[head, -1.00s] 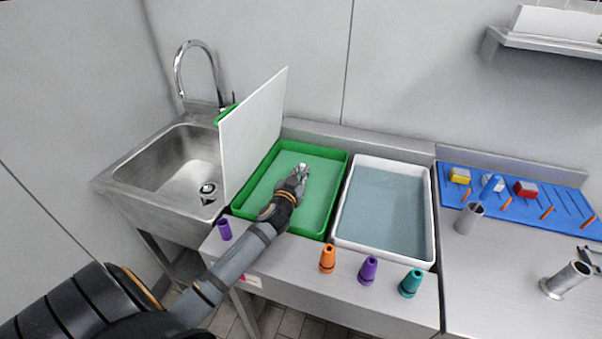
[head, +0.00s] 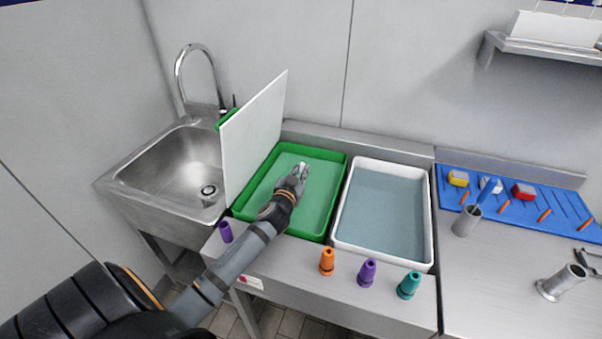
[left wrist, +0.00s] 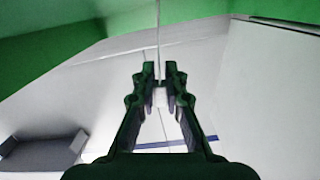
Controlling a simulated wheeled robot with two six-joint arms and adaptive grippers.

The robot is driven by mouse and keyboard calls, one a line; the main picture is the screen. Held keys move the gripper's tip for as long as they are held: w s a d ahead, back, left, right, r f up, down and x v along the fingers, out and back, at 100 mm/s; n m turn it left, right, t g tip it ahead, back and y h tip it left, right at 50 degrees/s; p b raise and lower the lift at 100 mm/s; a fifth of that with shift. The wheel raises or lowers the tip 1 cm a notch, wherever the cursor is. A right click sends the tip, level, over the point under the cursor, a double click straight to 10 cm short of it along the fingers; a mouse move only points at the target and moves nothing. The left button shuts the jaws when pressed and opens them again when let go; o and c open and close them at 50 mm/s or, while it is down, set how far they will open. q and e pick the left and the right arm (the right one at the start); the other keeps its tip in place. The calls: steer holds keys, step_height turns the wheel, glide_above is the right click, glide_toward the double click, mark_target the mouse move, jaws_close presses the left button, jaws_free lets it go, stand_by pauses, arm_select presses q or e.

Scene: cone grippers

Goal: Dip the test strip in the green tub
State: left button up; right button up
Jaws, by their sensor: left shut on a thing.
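The green tub (head: 338,192) stands on the steel bench beside the sink and holds pale green liquid. My left gripper (head: 300,171) is over the middle of the tub, low near the liquid. In the left wrist view its fingers (left wrist: 160,76) are shut on a small white piece (left wrist: 160,97), with a thin pale strip running away from it, which I take as the test strip. In the head view the hand hides most of the strip, and I cannot tell whether its end touches the liquid. My right gripper is not in view.
An upright white board (head: 252,135) stands at the tub's left. A white tray (head: 432,220) of bluish liquid is on the right. Orange (head: 327,262), teal (head: 409,286) and purple cones (head: 367,273) line the front edge; another purple cone (head: 225,232) stands left.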

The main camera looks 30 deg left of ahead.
arm_select(q)
steer(key=shift+r+p, duration=3.75)
steer(key=shift+r, duration=1.05)
step_height(320, 180, up, 4)
steer(key=p, duration=0.3)
